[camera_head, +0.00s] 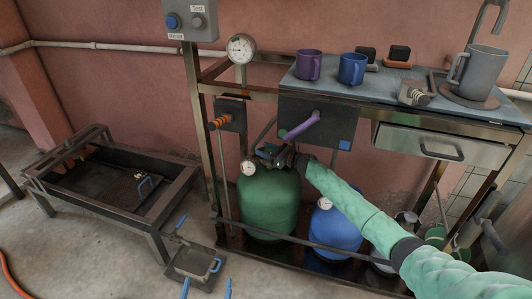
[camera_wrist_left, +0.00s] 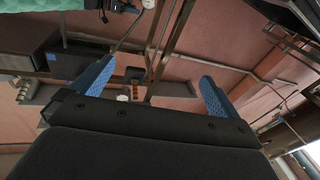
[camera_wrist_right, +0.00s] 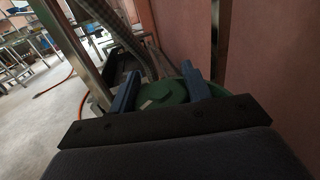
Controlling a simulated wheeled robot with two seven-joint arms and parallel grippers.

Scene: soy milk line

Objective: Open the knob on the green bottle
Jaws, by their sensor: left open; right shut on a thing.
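The green bottle (camera_head: 268,205) stands under the bench, upright, with a round gauge (camera_head: 248,168) at its upper left. My right gripper (camera_head: 268,153) is at the bottle's top, its green-sleeved arm reaching in from the lower right. In the right wrist view, the right fingers (camera_wrist_right: 160,88) stand on either side of the top of the green bottle (camera_wrist_right: 165,97). They are shut on its knob, which is mostly hidden. My left gripper (camera_head: 206,288) shows only as two blue fingertips at the bottom edge; in the left wrist view its fingers (camera_wrist_left: 153,85) are wide apart and empty.
A blue bottle (camera_head: 335,228) stands right of the green one, partly behind my right arm. A rail (camera_head: 300,239) crosses in front of both bottles. A small tray (camera_head: 190,262) and a low metal basin (camera_head: 105,205) are at left. The bench (camera_head: 365,85) holds mugs above.

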